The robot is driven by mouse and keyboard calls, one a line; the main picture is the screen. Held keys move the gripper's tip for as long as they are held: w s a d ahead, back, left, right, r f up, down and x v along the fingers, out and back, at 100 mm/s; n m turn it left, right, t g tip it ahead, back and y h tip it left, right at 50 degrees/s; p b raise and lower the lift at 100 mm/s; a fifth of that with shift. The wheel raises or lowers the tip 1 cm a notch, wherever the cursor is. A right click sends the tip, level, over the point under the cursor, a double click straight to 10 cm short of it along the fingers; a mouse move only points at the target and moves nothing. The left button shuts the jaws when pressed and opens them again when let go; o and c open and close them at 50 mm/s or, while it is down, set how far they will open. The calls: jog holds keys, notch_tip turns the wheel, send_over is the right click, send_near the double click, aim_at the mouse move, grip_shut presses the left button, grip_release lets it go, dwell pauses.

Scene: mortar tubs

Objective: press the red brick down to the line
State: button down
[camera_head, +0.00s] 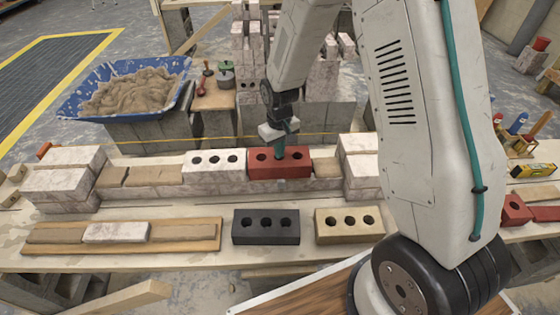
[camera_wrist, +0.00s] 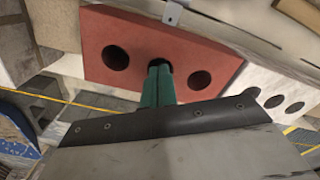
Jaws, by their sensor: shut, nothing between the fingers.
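The red brick (camera_head: 279,163) with three holes lies in the wall's upper course, right of a white three-holed brick (camera_head: 214,164). My gripper (camera_head: 279,150) is over the middle of the red brick, pointing down. In the wrist view its green fingers (camera_wrist: 158,86) are shut together and empty, with their tips at the middle hole of the red brick (camera_wrist: 200,55). I cannot tell whether they touch the brick. The yellow line (camera_head: 330,136) runs along behind the wall and is partly hidden by my arm.
A black brick (camera_head: 266,227) and a tan brick (camera_head: 348,225) lie on the bench in front. A wooden board (camera_head: 200,236) with bricks is at front left. A blue mortar tub (camera_head: 75,101) stands behind. Taller brick stacks (camera_head: 62,178) and (camera_head: 358,168) end the wall.

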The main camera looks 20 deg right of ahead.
jog(key=shift+s, duration=0.1)
jog(key=shift+r, duration=2.5)
jog(key=s+g, duration=0.1)
jog(key=s, duration=0.2)
jog(key=shift+d+f, duration=0.1)
jog(key=shift+f, duration=0.05)
jog(key=s+d+r+m+t, duration=0.2)
jog(key=s+d+r, duration=0.1)
jog(key=s+r, duration=2.1)
jog(key=shift+s+r, duration=0.4)
jog(key=shift+s, duration=1.05)
